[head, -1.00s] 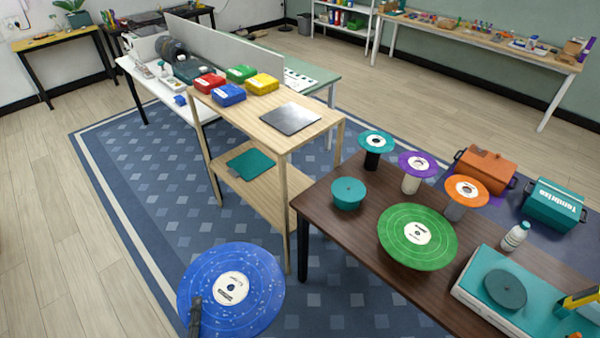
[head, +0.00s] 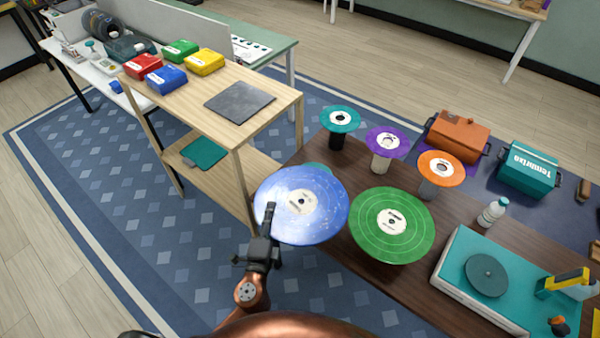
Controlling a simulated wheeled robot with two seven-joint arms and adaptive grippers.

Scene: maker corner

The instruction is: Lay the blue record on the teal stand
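The blue record (head: 320,222), with a white label, is held up nearly flat at the left end of the dark table. My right gripper is not in view.
On the dark table (head: 388,270), a green record (head: 400,243) lies beside the blue one. Behind stand teal (head: 338,130), purple (head: 372,140) and orange (head: 452,160) disc-topped posts. A white bottle (head: 492,212) and teal turntable (head: 455,262) are right. A wooden shelf (head: 262,112) is left.

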